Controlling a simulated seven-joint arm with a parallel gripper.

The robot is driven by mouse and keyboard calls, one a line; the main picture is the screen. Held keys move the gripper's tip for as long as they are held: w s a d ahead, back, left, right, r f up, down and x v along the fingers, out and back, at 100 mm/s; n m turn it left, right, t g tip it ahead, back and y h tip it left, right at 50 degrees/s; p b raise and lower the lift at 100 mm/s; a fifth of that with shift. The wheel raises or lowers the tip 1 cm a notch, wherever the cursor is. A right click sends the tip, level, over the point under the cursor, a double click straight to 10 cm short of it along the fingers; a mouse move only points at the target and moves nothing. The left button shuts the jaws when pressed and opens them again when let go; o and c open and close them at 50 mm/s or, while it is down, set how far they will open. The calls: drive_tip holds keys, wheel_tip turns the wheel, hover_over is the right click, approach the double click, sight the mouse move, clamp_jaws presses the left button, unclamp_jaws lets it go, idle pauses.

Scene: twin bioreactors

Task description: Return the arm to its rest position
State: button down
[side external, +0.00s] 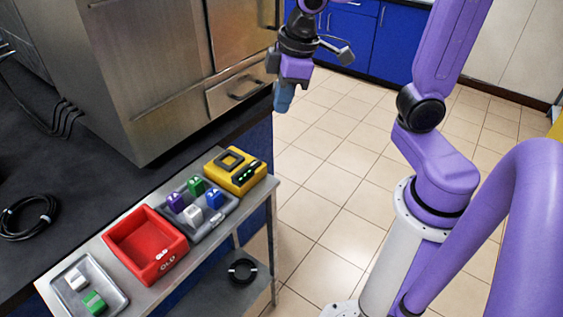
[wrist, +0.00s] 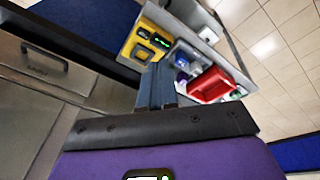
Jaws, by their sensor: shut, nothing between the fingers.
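My gripper (side external: 283,97) hangs in the air at the top middle of the side external view, beyond the far end of the bench and above the tiled floor. Its blue fingers point down and are together, with nothing between them. In the wrist view the shut fingers (wrist: 158,85) show at the centre, apart from everything on the bench. My purple arm rises from its pale base at the right of the side external view.
The steel bench (side external: 185,270) holds a yellow device (side external: 235,170), a grey tray (side external: 216,228) with several coloured blocks, a red bin (side external: 146,245) marked OLD, and a small tray (side external: 110,290) with two blocks. A large steel cabinet (side external: 160,80) stands left of my gripper. Tiled floor (side external: 330,200) is clear.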

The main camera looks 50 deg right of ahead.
drive_tip(key=s+f+n+g, duration=0.1)
drive_tip(key=s+f, duration=0.2)
drive_tip(key=s, duration=0.5)
drive_tip(key=s+d+f+n+g, duration=0.1)
drive_tip(key=s+f+n, duration=0.1)
drive_tip(key=s, duration=0.6)
drive_tip(key=shift+d+f+n, duration=0.3)
drive_tip(key=shift+f, duration=0.15)
